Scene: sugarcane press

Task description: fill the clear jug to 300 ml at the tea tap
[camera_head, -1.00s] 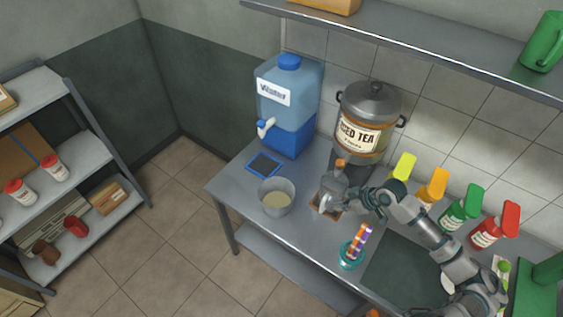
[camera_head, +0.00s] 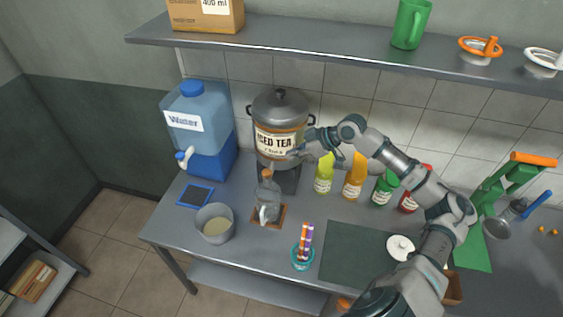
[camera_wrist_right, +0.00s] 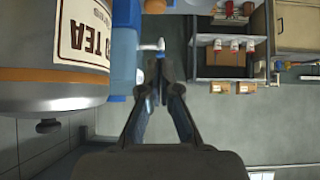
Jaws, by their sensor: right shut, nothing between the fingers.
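The clear jug (camera_head: 268,203) stands upright on a brown coaster (camera_head: 259,216) on the metal table, just below the small orange tea tap (camera_head: 267,174). I make out no tea in the jug, and its scale is too small to read. The ICED TEA dispenser (camera_head: 276,137) stands behind it on a dark stand. My right gripper (camera_head: 296,153) is beside the dispenser's lower right front, above and apart from the jug. In the right wrist view its fingers (camera_wrist_right: 161,72) are shut and empty, with the dispenser at left. My left gripper is out of view.
A blue water dispenser (camera_head: 200,130) stands left, with a bucket (camera_head: 214,224) and a dark blue-edged pad (camera_head: 195,195) in front. A cup of coloured sticks (camera_head: 303,252) stands right of the jug. Several bottles (camera_head: 354,178) line the wall below the shelf (camera_head: 330,58).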

